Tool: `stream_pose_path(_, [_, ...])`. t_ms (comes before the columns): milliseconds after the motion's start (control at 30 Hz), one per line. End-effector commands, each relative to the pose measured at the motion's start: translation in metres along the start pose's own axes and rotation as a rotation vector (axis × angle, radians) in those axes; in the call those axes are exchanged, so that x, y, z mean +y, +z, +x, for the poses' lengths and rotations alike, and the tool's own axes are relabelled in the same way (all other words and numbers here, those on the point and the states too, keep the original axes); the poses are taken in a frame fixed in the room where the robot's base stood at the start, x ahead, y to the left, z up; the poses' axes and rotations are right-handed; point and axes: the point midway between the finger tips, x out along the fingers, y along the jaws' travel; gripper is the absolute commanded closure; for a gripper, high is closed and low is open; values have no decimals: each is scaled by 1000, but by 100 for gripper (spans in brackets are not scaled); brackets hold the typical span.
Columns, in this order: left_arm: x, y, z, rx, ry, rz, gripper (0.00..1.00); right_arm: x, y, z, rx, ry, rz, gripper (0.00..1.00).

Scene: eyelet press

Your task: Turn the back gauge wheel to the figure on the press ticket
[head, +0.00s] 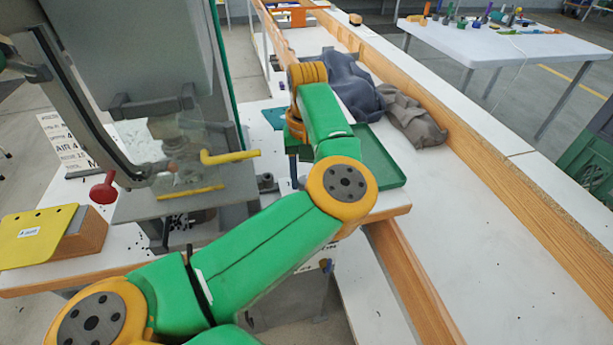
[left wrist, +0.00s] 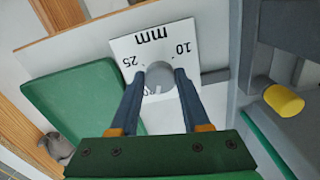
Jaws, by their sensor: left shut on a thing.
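In the left wrist view my left gripper (left wrist: 160,80) has its two blue fingers shut on the round grey wheel (left wrist: 159,70), one finger on each side. The wheel sits on a white scale plate (left wrist: 126,47) marked "mm", with the figures 10 and 25 readable and another figure partly covered near the fingers. I cannot tell the exact setting. In the head view my green left arm hides the wheel and most of the gripper. My right gripper is not in view.
A green tray (head: 378,160) lies beside my arm, with dark cloths (head: 350,85) behind it. The press has a clear guard and a yellow handle (head: 230,157). A yellow plate (head: 38,237) with a small label is at left. The white bench at right is mostly clear.

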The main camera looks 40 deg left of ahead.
Motion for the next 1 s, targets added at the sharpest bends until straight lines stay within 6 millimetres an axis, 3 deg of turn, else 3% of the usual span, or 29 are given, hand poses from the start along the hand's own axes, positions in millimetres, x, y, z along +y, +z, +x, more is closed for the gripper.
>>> stream_pose_path(200, [0, 0, 0, 1, 0, 1, 100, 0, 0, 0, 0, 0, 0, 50])
stream_pose_path(233, [0, 0, 0, 1, 0, 1, 45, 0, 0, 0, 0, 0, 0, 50])
stream_pose_path(300, [0, 0, 0, 1, 0, 1, 26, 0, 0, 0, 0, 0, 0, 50])
stream_pose_path(333, [0, 0, 0, 1, 0, 1, 23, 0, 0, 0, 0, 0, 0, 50])
stream_pose_path(633, [0, 0, -3, 2, 1, 1, 23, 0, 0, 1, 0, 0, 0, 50])
stream_pose_path(867, [0, -1, -50, 4, 2, 1, 23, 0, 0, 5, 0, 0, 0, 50])
stream_pose_path(1000, [0, 0, -70, 1, 1, 2, 23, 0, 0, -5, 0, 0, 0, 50])
